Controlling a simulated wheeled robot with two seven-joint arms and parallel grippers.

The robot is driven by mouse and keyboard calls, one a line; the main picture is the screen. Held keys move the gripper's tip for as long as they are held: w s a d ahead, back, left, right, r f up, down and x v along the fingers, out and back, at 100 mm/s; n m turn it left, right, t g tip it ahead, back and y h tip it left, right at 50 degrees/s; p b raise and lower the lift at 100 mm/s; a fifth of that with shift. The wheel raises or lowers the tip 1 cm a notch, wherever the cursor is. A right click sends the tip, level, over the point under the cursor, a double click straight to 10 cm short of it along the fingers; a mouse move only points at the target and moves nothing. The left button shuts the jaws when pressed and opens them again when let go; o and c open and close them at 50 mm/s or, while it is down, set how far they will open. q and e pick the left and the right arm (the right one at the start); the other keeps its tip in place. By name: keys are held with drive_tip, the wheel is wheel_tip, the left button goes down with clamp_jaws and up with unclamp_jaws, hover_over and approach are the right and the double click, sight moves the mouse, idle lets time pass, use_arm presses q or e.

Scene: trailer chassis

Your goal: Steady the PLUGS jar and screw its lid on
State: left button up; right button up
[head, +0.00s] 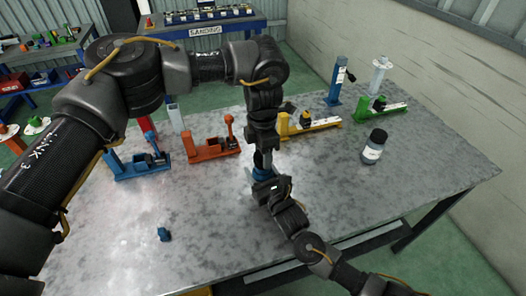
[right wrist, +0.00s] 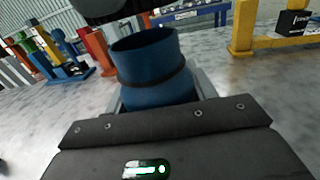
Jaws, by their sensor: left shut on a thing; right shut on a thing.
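The blue jar (right wrist: 152,70) stands upright in the right wrist view, its open rim showing and a dark band around its middle. My right gripper (head: 262,177) is shut on the jar from the near side, with pale fingers on both sides of it. In the head view the jar (head: 262,172) is mostly hidden between my two grippers. My left gripper (head: 263,153) points down from above the jar and is shut on what seems to be the dark lid (right wrist: 97,8), cut off at the top of the right wrist view. The lid looks apart from the rim. No label is readable.
Another jar (head: 374,147) with a dark cap and pale label stands to the right. Blue (head: 137,166), orange (head: 212,147), yellow (head: 308,124) and green (head: 379,109) fixtures line the back. A small blue part (head: 164,234) lies front left. The front table is mostly clear.

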sight(260, 175)
use_arm(q)
drive_tip(key=shift+f, duration=0.9)
drive_tip(key=shift+f, duration=0.6)
drive_tip(key=m, duration=0.2)
drive_tip(key=shift+m, duration=0.4)
drive_tip(key=m, duration=1)
drive_tip(key=shift+m, duration=0.3)
drive_tip(key=m, duration=0.2)
drive_tip(key=shift+m, duration=0.4)
drive_tip(key=m, duration=0.4)
drive_tip(key=shift+w+d+m, duration=0.1)
drive_tip(key=shift+d+m, duration=0.15)
drive_tip(key=shift+m, duration=0.05)
drive_tip(key=shift+a+m, duration=0.15)
drive_tip(key=shift+m, duration=0.75)
drive_tip(key=shift+a, duration=0.1)
